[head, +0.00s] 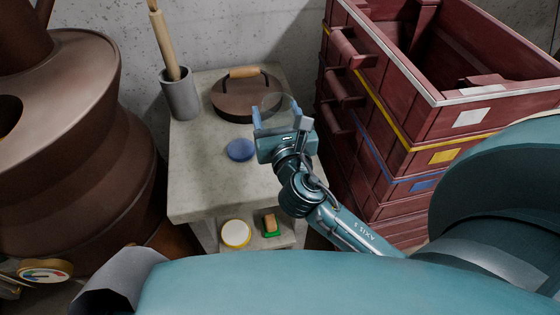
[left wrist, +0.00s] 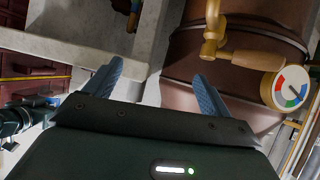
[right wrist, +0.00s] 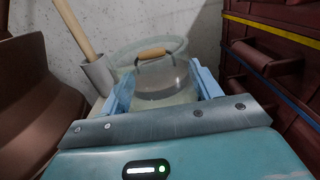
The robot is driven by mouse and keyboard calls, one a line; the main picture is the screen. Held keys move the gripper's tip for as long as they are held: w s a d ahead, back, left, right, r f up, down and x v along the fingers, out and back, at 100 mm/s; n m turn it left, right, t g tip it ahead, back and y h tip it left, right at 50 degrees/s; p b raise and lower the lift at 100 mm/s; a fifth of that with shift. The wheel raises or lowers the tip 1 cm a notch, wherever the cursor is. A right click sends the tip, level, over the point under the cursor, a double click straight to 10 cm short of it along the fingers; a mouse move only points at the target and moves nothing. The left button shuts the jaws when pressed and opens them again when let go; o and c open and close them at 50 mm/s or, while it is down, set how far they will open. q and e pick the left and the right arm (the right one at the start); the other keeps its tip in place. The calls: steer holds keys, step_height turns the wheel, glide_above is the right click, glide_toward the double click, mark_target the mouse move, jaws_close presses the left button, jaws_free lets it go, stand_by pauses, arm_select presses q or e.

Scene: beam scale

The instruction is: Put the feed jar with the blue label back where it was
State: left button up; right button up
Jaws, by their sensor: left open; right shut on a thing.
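My right gripper (head: 281,115) is above the right side of the pale stone bench (head: 205,185), shut on a clear glass jar. The jar (right wrist: 180,46) shows between its fingers in the right wrist view, with a brown lid seen through it. In the head view only a faint curved edge of the jar shows, and I see no label on it. A blue round disc (head: 240,150) lies on the bench just left of the gripper. My left gripper (left wrist: 160,85) is open and empty in the left wrist view, near a brown vessel (left wrist: 235,60).
The brown round lid (head: 235,98) with a wooden handle lies at the back. A grey pot (head: 181,98) holds a wooden stick. Stacked dark red crates (head: 365,120) stand right. A yellow-rimmed white disc (head: 236,233) and a green-orange item (head: 270,225) are lower down. The bench's front left is clear.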

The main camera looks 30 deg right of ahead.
step_height(320, 180, down, 8)
steer(key=b, duration=0.2)
steer(key=shift+r+b, duration=0.15)
steer(key=shift+b, duration=0.2)
steer(key=shift+f, duration=0.55)
steer(key=o, duration=1.3)
steer(key=shift+c, duration=0.2)
arm_select(q)
step_height(320, 180, down, 2)
steer(key=shift+w+d+f+n, duration=0.1)
steer(key=shift+w+n, duration=0.05)
steer(key=shift+n, duration=0.25)
arm_select(e)
steer(key=shift+r, duration=0.1)
